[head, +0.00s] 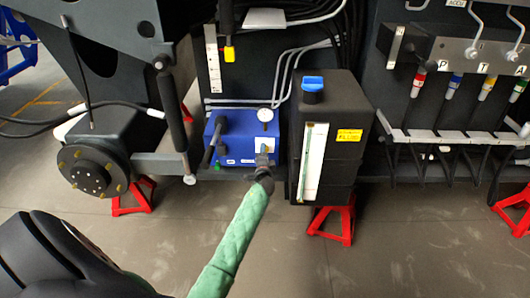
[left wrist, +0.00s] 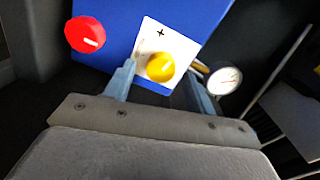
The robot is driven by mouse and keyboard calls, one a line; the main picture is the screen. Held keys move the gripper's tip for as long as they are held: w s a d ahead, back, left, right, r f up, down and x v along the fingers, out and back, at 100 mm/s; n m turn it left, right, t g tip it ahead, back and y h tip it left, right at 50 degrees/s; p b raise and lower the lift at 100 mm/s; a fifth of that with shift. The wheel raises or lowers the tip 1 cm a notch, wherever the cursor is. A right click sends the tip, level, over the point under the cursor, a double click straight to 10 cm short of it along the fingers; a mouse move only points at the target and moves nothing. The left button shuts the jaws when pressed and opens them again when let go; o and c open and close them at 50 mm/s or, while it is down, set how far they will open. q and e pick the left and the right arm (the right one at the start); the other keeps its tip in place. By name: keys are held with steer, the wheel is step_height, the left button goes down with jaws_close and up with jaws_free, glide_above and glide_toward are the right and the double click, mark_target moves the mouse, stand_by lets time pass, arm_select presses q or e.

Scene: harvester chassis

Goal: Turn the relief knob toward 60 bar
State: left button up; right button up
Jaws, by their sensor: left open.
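The blue hydraulic unit (head: 238,132) stands low in the middle of the chassis in the head view. In the left wrist view, a yellow knob (left wrist: 160,68) sits on a white plate (left wrist: 178,43) with a plus mark, on the blue housing (left wrist: 205,15). A red knob (left wrist: 85,34) is to its left. A round gauge (left wrist: 225,80) is to its right; it also shows in the head view (head: 265,114), its reading too small to make out. My left gripper (head: 264,158) is open, its fingers either side of the yellow knob; contact cannot be told. My right gripper is not in view.
A black tank (head: 343,125) with a blue cap (head: 312,84) stands close right of the blue unit. A black lever (head: 211,142) sticks out at the unit's left. Red stands (head: 333,222) are below. The floor in front is mostly clear.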

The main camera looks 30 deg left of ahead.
arm_select(q)
steer(key=shift+v, duration=2.5)
